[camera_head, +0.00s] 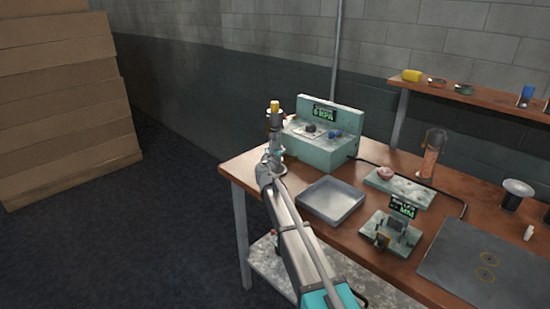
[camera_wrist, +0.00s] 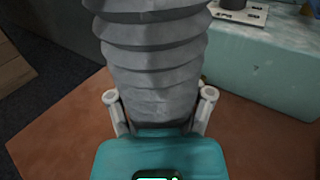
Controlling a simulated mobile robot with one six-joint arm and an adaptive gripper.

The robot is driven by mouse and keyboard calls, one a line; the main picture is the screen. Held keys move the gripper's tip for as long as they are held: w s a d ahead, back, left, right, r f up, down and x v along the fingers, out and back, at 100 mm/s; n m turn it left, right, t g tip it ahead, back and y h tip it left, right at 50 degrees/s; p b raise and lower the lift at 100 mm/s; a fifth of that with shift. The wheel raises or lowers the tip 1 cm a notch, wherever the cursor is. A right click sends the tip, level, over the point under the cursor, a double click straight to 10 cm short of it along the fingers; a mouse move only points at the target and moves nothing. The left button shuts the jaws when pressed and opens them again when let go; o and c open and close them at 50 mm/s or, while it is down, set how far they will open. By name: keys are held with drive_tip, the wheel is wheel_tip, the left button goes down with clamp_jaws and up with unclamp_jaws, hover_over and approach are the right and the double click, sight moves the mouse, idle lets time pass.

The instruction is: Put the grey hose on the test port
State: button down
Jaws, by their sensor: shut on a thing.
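In the wrist view a thick grey ribbed hose (camera_wrist: 152,50) rises between the two pale fingers of my gripper (camera_wrist: 160,96), which is shut on it. The hose fills the upper middle and hides what lies behind it. In the head view the end of my arm is at the left end of the bench, beside a green pressure tester (camera_head: 318,150) with a kPa display. The tester also shows at the upper right of the wrist view (camera_wrist: 268,62), apart from the hose. I cannot make out the test port; my arm covers part of the tester's left side.
The wooden bench (camera_head: 240,167) holds a grey metal tray (camera_head: 331,201), a green gauge with an MM display (camera_head: 391,238), a green plate with a pink item (camera_head: 400,188), and a dark mat (camera_head: 480,265). A shelf (camera_head: 475,95) is behind. Cardboard boxes (camera_head: 65,110) stand far left.

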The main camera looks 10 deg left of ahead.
drive_tip(key=shift+f, duration=0.1)
drive_tip(key=shift+w+f+b, duration=0.45)
drive_tip(key=shift+f+b, duration=0.35)
drive_tip(key=shift+b, duration=0.1)
drive_tip(key=shift+f+b, duration=1.15)
drive_tip(key=shift+f, duration=0.1)
unclamp_jaws()
drive_tip(key=s, duration=0.8)
drive_tip(key=s+a, duration=0.1)
drive_tip(key=s, duration=0.3)
